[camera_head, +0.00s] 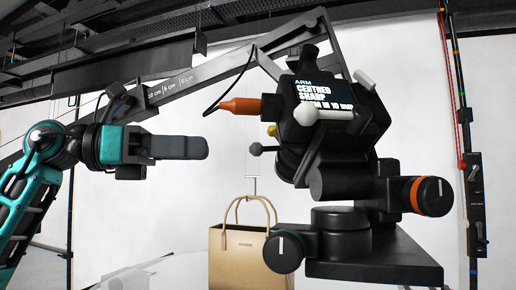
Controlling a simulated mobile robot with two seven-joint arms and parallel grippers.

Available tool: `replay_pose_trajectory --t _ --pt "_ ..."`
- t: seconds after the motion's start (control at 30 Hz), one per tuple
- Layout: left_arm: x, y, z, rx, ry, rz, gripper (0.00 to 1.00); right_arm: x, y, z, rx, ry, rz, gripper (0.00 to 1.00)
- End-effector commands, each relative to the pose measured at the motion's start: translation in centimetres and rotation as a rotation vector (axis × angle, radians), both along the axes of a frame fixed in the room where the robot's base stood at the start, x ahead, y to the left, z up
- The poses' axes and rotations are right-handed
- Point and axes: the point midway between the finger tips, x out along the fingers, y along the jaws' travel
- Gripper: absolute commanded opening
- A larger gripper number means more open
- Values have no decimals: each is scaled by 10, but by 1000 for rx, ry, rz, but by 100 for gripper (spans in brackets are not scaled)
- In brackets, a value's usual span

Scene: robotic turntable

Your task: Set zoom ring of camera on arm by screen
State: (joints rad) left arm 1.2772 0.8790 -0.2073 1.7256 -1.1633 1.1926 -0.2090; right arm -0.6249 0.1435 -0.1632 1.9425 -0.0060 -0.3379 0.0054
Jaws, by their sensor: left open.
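The black camera rig (350,160) hangs on the arm at right of centre. Its screen (322,95) reads "ARM", "CENTRED", "SHARP" and a partly covered line that seems to say zoom in 10 mm. A knob with an orange band (430,196) is at its right, and a knob with a green band (284,251) at its lower left. I cannot tell for sure which part is the zoom ring. My left gripper (190,146) is open and empty, seen side-on, left of the rig and apart from it. My right gripper is not in view.
An orange cone-tipped part (240,106) and a small yellow-tipped knob (272,131) stick out leftward from the rig. White-ended levers (322,114) cross its front. A tan paper bag (238,250) hangs below. A grey scaled beam (180,85) runs above my gripper.

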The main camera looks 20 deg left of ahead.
Motion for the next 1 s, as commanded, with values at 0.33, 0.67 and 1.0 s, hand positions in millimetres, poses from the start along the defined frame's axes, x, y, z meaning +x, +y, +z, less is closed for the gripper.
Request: replay_pose_trajectory --t 0.33,0.67,1.0 --pt "31 -65 2 -3 1 -5 46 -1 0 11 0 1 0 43" --pt "44 -89 1 -4 0 -2 46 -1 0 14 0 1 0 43" --pt "44 -89 0 -4 1 -1 37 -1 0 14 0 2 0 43"
